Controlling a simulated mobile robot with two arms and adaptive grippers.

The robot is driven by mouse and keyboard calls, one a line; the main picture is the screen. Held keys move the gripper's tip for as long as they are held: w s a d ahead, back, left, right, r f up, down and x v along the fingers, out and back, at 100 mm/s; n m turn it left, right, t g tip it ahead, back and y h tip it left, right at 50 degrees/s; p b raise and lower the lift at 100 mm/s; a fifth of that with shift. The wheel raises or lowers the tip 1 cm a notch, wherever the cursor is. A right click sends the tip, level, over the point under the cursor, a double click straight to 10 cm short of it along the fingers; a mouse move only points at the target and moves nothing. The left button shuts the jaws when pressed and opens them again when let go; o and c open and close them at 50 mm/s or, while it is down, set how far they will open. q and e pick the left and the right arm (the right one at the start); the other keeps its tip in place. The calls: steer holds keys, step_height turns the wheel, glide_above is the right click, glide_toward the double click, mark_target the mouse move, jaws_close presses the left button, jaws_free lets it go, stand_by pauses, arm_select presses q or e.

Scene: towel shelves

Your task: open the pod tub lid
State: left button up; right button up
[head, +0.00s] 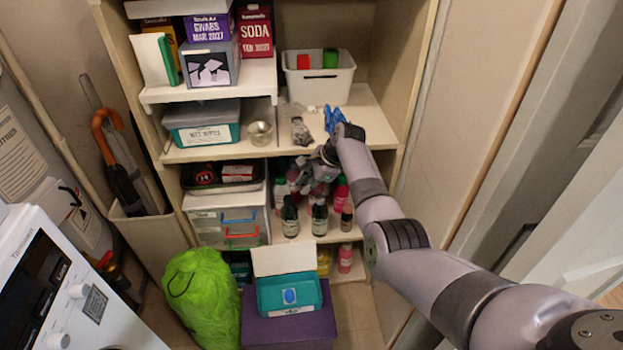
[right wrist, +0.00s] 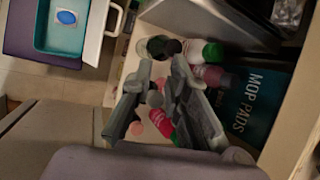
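The pod tub (head: 262,298) is a teal box with a white label and a blue oval shape showing in it. It sits on a purple box low in front of the shelves. Its white lid (head: 283,260) stands raised at the back edge. The tub (right wrist: 45,38) and raised lid (right wrist: 98,32) also show at the upper left of the right wrist view. My right gripper (head: 318,173) is up at the bottle shelf, above and apart from the tub. In the right wrist view its fingers (right wrist: 163,66) are spread with nothing held. My left gripper is out of view.
Several bottles (head: 319,218) stand around and below my right gripper. A wet wipes tub (head: 203,135) and a glass bowl (head: 260,133) are on the shelf above. A green bag (head: 203,298) leans left of the purple box (head: 290,330). A white machine (head: 75,290) stands at lower left.

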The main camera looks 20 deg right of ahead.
steer(key=shift+v, duration=1.6)
step_height(320, 180, up, 5)
steer(key=p, duration=0.5)
steer(key=s+f+n+g+h+p, duration=0.1)
steer(key=s+f+n, duration=0.1)
steer(key=s+f, duration=0.35)
steer(key=s+f+n+h, duration=0.1)
steer(key=s+f+n, duration=0.15)
steer(key=f, duration=0.65)
steer(key=s+f+n+g+p, duration=0.1)
steer(key=s+f, duration=0.3)
steer(key=f, duration=0.3)
steer(key=s+f+n+h, duration=0.2)
steer(key=s+f+n, duration=0.3)
steer(key=s+f, duration=0.9)
steer(key=s+a+f+n+p, duration=0.1)
steer(key=s+n, duration=0.3)
steer(key=s, duration=0.8)
steer(key=s+a+f+n+g, duration=0.1)
steer(key=s+f+n, duration=0.2)
steer(key=s, duration=0.9)
steer(key=s+a+f+n+p, duration=0.1)
steer(key=s+f+n, duration=0.3)
steer(key=s, duration=0.8)
steer(key=shift+n+p, duration=0.3)
steer(key=shift+n, duration=0.05)
